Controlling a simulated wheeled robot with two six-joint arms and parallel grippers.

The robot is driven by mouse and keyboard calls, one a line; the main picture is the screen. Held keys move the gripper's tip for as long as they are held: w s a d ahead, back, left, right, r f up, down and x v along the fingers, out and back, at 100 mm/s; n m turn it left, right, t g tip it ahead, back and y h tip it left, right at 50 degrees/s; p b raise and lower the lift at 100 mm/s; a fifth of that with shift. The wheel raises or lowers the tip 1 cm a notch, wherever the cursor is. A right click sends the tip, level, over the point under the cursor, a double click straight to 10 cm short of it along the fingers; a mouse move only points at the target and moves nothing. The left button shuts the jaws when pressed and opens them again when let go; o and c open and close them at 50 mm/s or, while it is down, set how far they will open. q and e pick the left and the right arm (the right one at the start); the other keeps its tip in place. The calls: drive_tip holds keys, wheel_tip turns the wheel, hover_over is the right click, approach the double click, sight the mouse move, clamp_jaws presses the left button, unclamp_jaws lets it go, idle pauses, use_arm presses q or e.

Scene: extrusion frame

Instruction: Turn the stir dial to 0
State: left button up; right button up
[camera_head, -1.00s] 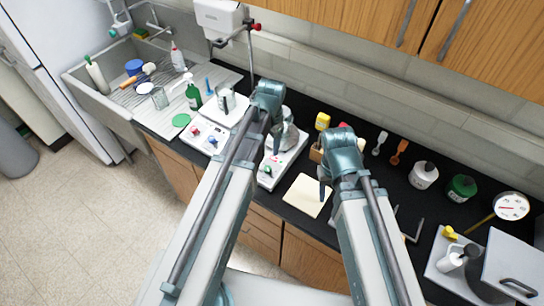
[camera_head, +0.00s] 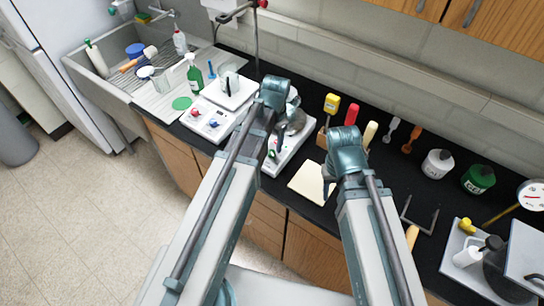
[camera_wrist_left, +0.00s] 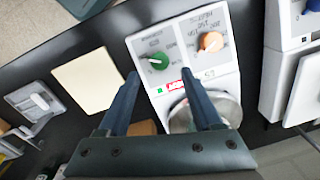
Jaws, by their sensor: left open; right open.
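A white stirrer unit (camera_head: 272,169) (camera_wrist_left: 158,35) carries a green dial (camera_wrist_left: 158,61) with a white pointer mark and an orange dial (camera_wrist_left: 210,41). The panel lettering is upside down in the left wrist view and too small to tell which dial is stir. The green dial also shows in the head view (camera_head: 272,154). My left gripper (camera_wrist_left: 160,74) is open and empty over this unit, its fingertips on either side of the green dial's near edge in the picture; contact cannot be told. A round metal vessel (camera_wrist_left: 205,112) is partly hidden behind a finger. My right gripper (camera_head: 328,188) is open and empty.
A second white unit (camera_head: 222,131) with a red and a blue dial stands to the left. A cream pad (camera_head: 311,184) lies to the right. Coloured-handled tools (camera_head: 351,112) stand behind my right arm. A sink (camera_head: 98,82) is at far left.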

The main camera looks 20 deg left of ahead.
sight(272, 152)
use_arm(q)
wheel_tip(272, 152, down, 6)
drive_tip(key=b, duration=0.4)
drive_tip(key=shift+w+a+r+b, duration=0.1)
drive_tip(key=shift+r+b, duration=0.05)
drive_tip(key=shift+b, duration=0.15)
use_arm(e)
wheel_tip(272, 152, down, 6)
drive_tip(key=shift+r, duration=0.15)
use_arm(q)
clamp_jaws()
